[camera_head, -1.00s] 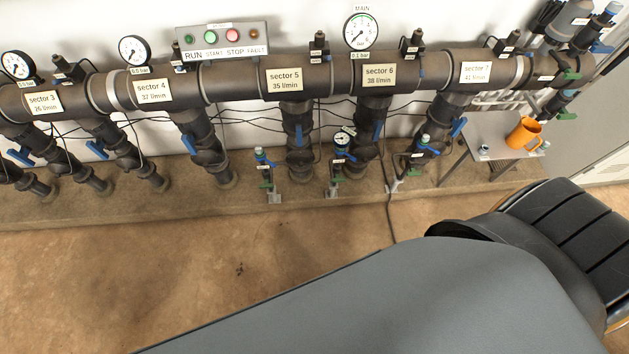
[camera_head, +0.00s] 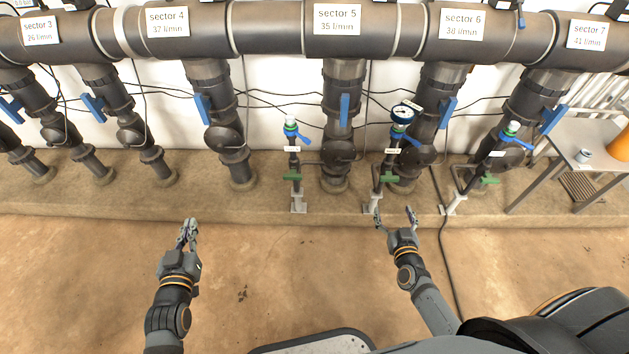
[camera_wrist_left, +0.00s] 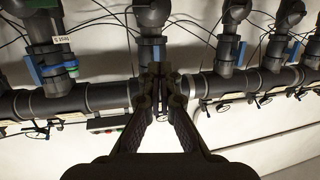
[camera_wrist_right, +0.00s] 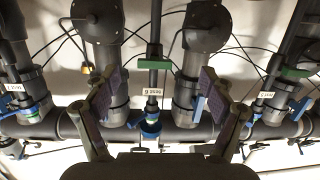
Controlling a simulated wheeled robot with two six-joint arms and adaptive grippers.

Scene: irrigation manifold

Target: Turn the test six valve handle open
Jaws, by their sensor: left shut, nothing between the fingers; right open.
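The test six riser is the thin pipe with a gauge (camera_head: 402,112) on top, right of centre in the head view. It has a blue handle (camera_head: 405,137) under the gauge and a green handle (camera_head: 388,177) lower down. In the right wrist view, upside down, its label (camera_wrist_right: 153,92) lies between the green handle (camera_wrist_right: 149,57) and the blue handle (camera_wrist_right: 150,127). My right gripper (camera_head: 394,212) is open and empty, in front of and below this riser, apart from it. My left gripper (camera_head: 188,224) is shut and empty, over the floor further left.
Similar test risers stand at left (camera_head: 291,160) and right (camera_head: 492,165), with green and blue handles. Large sector pipes with blue levers (camera_head: 344,108) stand behind. A cable (camera_head: 444,240) crosses the floor at right. A small table (camera_head: 556,165) with an orange mug (camera_head: 619,147) stands far right.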

